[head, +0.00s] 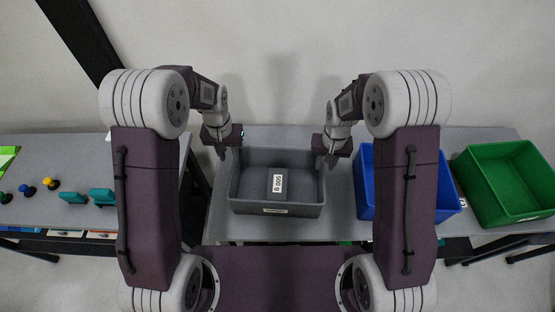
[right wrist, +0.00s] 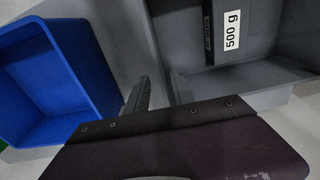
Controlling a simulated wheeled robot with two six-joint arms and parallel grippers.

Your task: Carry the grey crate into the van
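The grey crate (head: 277,209) stands on a grey table in the middle of the head view, open at the top. A dark block labelled "500 g" (head: 278,182) lies inside it; the block also shows in the right wrist view (right wrist: 209,38). My left gripper (head: 229,153) is at the crate's left wall, its outer finger just outside the wall. My right gripper (head: 326,160) is at the right wall. In the right wrist view, one finger stands outside the crate wall (right wrist: 166,45), with a gap between them. The grippers look open. No van is recognisable.
A blue bin (head: 365,190) stands close to the right of the crate, with a green bin (head: 510,180) farther right. A separate table (head: 60,213) at the left carries coloured knobs and teal blocks. A wall rises behind.

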